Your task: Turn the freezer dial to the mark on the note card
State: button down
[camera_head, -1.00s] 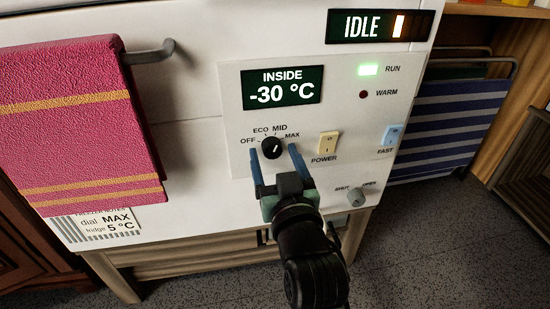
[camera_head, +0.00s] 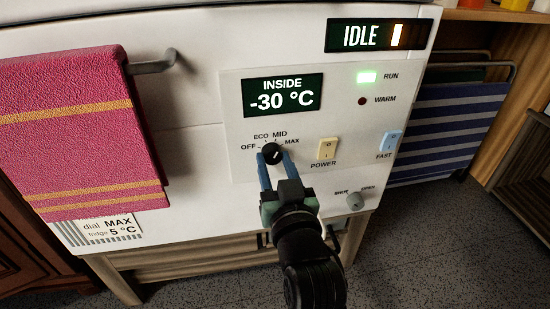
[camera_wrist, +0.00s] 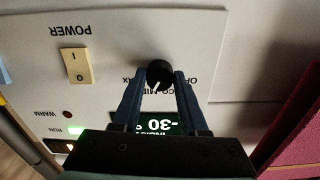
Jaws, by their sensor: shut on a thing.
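The freezer dial (camera_head: 271,153) is a round black knob on the white panel, with OFF, ECO, MID and MAX printed around it. The wrist view, seen upside down, shows the dial (camera_wrist: 159,74) with its white pointer line towards the side between MID and MAX. My gripper (camera_head: 272,157) has its two blue fingers on either side of the dial, shut on it. The fingers partly cover the labels in the wrist view. The note card (camera_head: 112,231), low on the left, reads dial MAX and fridge 5 °C; the towel hides its top.
The panel has a display (camera_head: 283,95) reading INSIDE -30 °C, a yellow POWER switch (camera_head: 326,148), a blue FAST switch (camera_head: 389,142) and a grey SHUT/OPEN knob (camera_head: 355,202). The upper display (camera_head: 379,36) reads IDLE. A pink towel (camera_head: 80,130) hangs at left.

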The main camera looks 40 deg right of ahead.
jog(key=m+p, duration=0.1)
jog(key=p, duration=0.1)
jog(key=m+p, duration=0.3)
jog(key=p, duration=0.1)
jog(key=shift+r+m, duration=0.25)
jog(key=shift+m, duration=0.15)
jog(key=m+p, duration=0.3)
jog(key=shift+f, duration=0.25)
jog(key=shift+c, duration=2.2)
grip_release()
jog(key=p+v, duration=0.4)
jog(key=v, duration=0.9)
jog(key=shift+w, duration=0.2)
